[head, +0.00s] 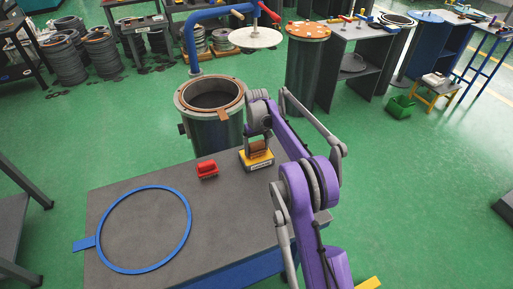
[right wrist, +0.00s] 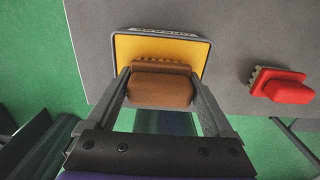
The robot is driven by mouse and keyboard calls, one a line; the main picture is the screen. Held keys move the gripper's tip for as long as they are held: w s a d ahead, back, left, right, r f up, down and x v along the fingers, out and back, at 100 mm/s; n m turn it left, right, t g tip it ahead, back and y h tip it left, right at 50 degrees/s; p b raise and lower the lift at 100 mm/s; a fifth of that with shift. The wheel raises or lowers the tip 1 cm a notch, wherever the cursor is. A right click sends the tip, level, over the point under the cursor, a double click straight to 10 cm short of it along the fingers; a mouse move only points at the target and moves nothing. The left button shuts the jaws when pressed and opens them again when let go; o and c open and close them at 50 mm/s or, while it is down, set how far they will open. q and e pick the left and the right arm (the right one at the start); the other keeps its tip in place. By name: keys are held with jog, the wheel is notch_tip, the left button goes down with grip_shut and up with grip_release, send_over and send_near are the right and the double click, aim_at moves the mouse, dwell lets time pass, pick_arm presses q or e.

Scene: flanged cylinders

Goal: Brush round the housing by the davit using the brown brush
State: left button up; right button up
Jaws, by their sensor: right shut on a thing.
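The brown brush (head: 259,148) is between the fingers of my right gripper (head: 258,138), at the yellow tray (head: 258,163) on the grey table. In the right wrist view the fingers are shut on the brown block of the brush (right wrist: 160,88), and its bristles are over the tray's yellow floor (right wrist: 190,48). I cannot tell whether they touch it. The housing (head: 217,133) is an open dark cylinder with a brown flange, standing just beyond the table. The blue davit (head: 192,46) rises behind it, with a round white cover (head: 255,38) hanging from its arm. My left gripper is out of view.
A red brush (head: 207,169) lies left of the tray; it also shows in the right wrist view (right wrist: 287,90). A blue ring (head: 188,230) lies flat on the table's left part. A cylinder with an orange top (head: 308,62) stands at back right. The table (head: 225,215) is clear at front middle.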

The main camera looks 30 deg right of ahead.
aim_at(257, 143)
jog(key=shift+r+p, duration=1.65)
jog(key=shift+r, duration=1.9)
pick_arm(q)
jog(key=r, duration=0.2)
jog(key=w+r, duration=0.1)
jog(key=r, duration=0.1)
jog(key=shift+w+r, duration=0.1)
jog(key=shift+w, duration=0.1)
pick_arm(e)
jog(key=shift+f, duration=0.1)
